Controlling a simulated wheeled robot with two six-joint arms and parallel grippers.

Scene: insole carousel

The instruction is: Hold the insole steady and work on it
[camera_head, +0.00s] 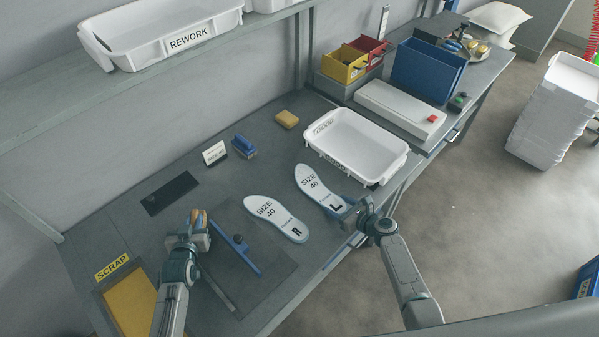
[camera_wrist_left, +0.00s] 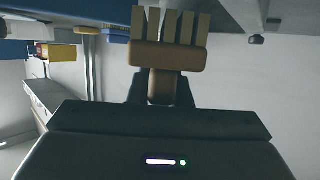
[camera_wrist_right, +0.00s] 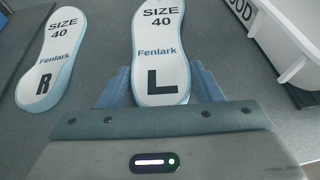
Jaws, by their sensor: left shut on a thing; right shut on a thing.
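The left insole (camera_head: 314,184), white with a light blue edge and marked SIZE 40 and L, lies on the grey bench. My right gripper (camera_head: 348,208) is shut on its heel end; the right wrist view shows blue fingers on both sides of this insole (camera_wrist_right: 160,50). The right insole (camera_head: 275,218), marked R, lies beside it, apart from my grippers. My left gripper (camera_head: 198,232) is shut on a brown brush (camera_wrist_left: 165,57) with tan bristle tufts and holds it left of the insoles, near the dark mat. The brush's grip is partly hidden between the fingers.
A dark mat (camera_head: 220,285) with a blue bar (camera_head: 236,254) lies left of the insoles. A white tray (camera_head: 392,165) stands right of them. A blue-handled brush (camera_head: 243,147), a small sign (camera_head: 215,153), a yellow block (camera_head: 287,118) and a dark pad (camera_head: 170,193) sit farther back.

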